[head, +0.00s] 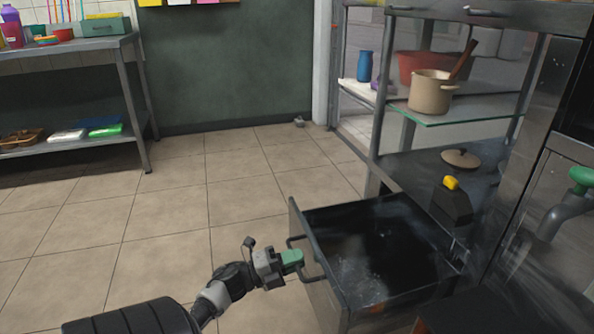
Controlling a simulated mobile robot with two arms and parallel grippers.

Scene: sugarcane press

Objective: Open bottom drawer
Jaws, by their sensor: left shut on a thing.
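The bottom drawer (375,240) is pulled out from the metal cabinet on the right, and its dark inside shows. Its front panel (318,262) faces left and carries a dark bar handle (311,278). My left gripper (297,259) is at this handle, with its green-tipped fingers shut on it. My left arm reaches in from the bottom left. My right gripper is not in view.
A glass shelf (470,108) above the drawer holds a beige pot (432,92) with a wooden spoon. A lid (460,158) lies on a lower surface. A metal shelf unit (75,48) stands at the far left. The tiled floor (165,215) left of the drawer is clear.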

